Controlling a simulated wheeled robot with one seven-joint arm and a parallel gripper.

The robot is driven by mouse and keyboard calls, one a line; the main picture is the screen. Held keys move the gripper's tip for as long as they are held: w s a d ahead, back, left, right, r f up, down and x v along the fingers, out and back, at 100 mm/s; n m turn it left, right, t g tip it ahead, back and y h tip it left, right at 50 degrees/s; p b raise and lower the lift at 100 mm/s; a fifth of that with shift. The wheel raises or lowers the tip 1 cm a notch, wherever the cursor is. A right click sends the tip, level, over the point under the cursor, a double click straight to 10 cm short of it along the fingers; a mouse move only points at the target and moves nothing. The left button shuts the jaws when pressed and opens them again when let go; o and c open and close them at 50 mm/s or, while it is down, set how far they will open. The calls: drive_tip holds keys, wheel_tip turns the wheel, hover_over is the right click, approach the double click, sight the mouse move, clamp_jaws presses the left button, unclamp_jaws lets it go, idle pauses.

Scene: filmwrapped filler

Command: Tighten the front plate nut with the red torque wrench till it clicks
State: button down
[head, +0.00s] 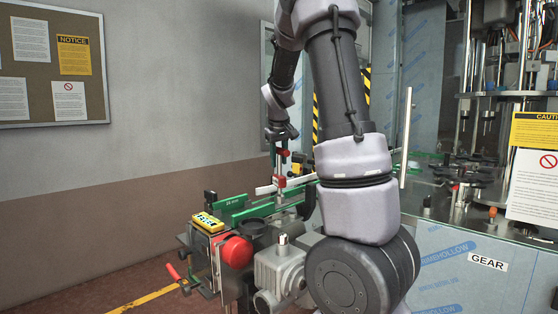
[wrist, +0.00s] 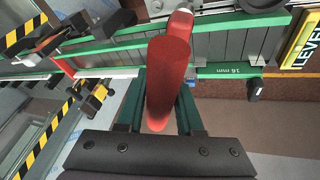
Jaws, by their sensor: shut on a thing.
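My gripper (wrist: 160,108) is shut on the red torque wrench (wrist: 168,75), whose thick red handle stands between the two dark green fingers in the wrist view. The handle reaches up to a rounded red end at the top edge, over the conveyor's slatted chain. In the head view my gripper (head: 281,148) hangs over the conveyor, with small red parts at and below it. I cannot make out the front plate nut in either view, nor whether the wrench touches it.
The conveyor's green guide rails (head: 235,203) run below the gripper. A notice board (head: 52,65) hangs on the left wall.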

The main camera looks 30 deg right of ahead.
sight(279, 175)
drive_tip(key=shift+f, duration=3.3)
drive_tip(key=shift+r+n+y, duration=0.25)
drive_tip(key=shift+n+y, duration=0.05)
drive_tip(key=shift+n, duration=0.4)
drive_tip(key=shift+f, duration=0.2)
